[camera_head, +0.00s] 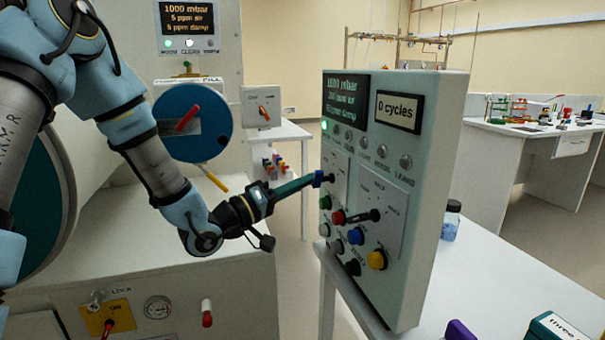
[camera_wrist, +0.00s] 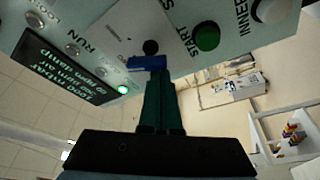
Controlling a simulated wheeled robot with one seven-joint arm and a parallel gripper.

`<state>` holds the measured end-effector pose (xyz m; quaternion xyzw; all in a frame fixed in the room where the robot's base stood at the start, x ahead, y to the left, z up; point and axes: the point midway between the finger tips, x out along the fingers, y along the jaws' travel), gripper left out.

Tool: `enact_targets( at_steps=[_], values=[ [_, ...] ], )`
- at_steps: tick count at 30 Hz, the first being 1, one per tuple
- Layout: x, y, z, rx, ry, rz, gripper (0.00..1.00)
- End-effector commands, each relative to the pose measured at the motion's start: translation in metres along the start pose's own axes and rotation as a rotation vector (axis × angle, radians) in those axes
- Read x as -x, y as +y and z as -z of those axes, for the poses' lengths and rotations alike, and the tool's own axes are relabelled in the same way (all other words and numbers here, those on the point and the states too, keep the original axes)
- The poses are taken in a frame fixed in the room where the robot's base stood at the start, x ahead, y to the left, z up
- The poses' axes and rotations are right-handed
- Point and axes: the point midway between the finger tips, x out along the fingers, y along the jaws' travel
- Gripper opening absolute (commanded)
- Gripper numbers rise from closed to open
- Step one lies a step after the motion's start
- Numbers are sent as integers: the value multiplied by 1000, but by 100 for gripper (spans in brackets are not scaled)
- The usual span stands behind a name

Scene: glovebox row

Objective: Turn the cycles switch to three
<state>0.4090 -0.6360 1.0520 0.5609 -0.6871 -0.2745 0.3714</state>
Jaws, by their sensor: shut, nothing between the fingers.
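The control panel (camera_head: 372,170) is an upright pale box whose display card reads "0 cycles" (camera_head: 399,112). The right knob (camera_head: 362,216) has a handle pointing right. Which knob is the cycles switch is not readable. The left knob's pointer is hidden.
Coloured buttons, including a yellow one (camera_head: 376,260) and a green START button (camera_wrist: 206,36), sit below the plates. A jar (camera_head: 451,222) stands behind the panel on the white table (camera_head: 470,285). The glovebox (camera_head: 150,260) with its blue round door (camera_head: 193,122) is at left.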

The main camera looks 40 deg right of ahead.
Motion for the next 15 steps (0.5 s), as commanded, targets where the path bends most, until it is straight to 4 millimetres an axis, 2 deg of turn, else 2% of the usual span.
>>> enact_targets(
  at_steps=[6, 15],
  values=[
    [0, 4, -5, 152, -11, 51, 0],
    [0, 3, -8, 282, -11, 94, 0]
  ],
)
